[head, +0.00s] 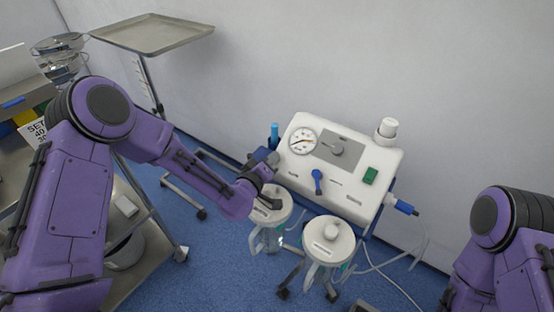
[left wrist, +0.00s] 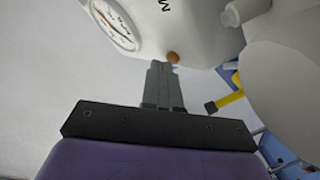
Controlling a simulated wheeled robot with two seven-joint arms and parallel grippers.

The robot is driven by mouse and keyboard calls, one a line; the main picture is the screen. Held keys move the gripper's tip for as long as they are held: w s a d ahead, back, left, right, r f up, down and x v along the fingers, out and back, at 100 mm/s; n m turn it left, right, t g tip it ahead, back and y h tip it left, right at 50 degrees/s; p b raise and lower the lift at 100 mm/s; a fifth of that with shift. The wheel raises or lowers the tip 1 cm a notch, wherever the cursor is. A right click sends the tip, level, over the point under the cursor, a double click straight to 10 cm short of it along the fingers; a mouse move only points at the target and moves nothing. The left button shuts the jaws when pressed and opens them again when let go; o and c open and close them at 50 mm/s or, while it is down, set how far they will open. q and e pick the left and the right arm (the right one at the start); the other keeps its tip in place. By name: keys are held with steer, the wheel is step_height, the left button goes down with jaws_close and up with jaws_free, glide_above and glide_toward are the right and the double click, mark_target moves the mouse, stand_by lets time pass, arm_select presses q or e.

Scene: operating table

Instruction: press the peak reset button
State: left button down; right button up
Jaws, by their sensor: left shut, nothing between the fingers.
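A white suction-type machine (head: 345,163) with a round gauge (head: 303,141) stands against the wall. In the left wrist view, the gauge (left wrist: 113,22) is at the upper left, and a small orange-brown round button (left wrist: 173,57) sits on the housing edge, just beyond my fingertips. No label on it is readable, so I cannot confirm it is the peak reset button. In the head view it is hidden. My left gripper (head: 265,163) is shut and empty at the machine's left side; its closed fingers (left wrist: 159,66) point at the button. Contact cannot be told. My right gripper is out of view.
The front panel has a blue lever (head: 317,181) and a green switch (head: 370,175). Two lidded jars (head: 329,240) stand below it. A metal tray on a stand (head: 155,33) is at the back left. Hoses trail at the right over blue floor.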

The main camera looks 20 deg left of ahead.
arm_select(q)
steer(key=shift+w+f, duration=0.1)
steer(key=shift+f, duration=0.05)
stand_by(0.4)
steer(key=shift+s+a+r+p, duration=0.15)
steer(key=shift+s+r+p, duration=0.3)
steer(key=shift+r, duration=0.25)
steer(key=s+r+p, duration=0.2)
steer(key=a+r+p, duration=0.1)
steer(key=r, duration=0.1)
steer(key=shift+s+p, duration=0.3)
steer(key=shift+s, duration=0.1)
steer(key=shift+f, duration=0.1)
stand_by(0.5)
